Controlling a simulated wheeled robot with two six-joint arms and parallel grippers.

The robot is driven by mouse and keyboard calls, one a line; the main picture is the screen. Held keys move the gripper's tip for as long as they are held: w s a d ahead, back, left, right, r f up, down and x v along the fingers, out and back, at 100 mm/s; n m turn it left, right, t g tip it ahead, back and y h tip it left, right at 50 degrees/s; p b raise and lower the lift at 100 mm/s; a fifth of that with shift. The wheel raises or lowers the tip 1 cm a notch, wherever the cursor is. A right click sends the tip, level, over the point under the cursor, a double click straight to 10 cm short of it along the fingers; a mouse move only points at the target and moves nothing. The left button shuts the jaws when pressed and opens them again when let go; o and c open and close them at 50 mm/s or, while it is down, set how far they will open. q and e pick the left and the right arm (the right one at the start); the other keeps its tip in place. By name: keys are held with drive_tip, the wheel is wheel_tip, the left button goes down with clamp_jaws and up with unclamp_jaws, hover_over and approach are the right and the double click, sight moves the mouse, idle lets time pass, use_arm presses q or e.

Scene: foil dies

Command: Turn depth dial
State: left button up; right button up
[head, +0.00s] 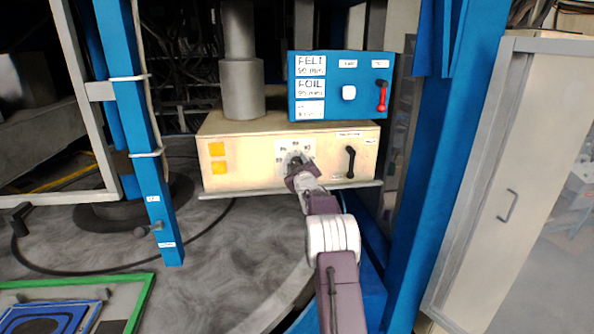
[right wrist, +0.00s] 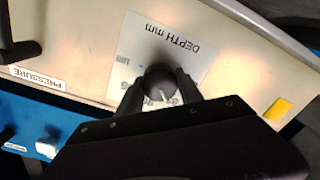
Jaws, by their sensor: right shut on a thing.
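The depth dial (right wrist: 160,82) is a dark round knob with a light pointer line, on a white plate marked "DEPTH mm" (right wrist: 172,42) in the right wrist view. My right gripper (right wrist: 158,88) is shut on it, with one dark finger on each side. In the head view my right gripper (head: 299,170) reaches the front of the cream box (head: 235,150) and hides most of the dial. Some of the plate's numbers are covered by the fingers. My left gripper is not in view.
A blue panel (head: 347,72) with a white button and red lever (head: 381,96) stands above. Blue posts (head: 455,150) flank the box.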

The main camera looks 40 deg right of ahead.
idle(0.3)
drive_tip(key=o, duration=1.4)
drive_tip(key=shift+f, duration=0.1)
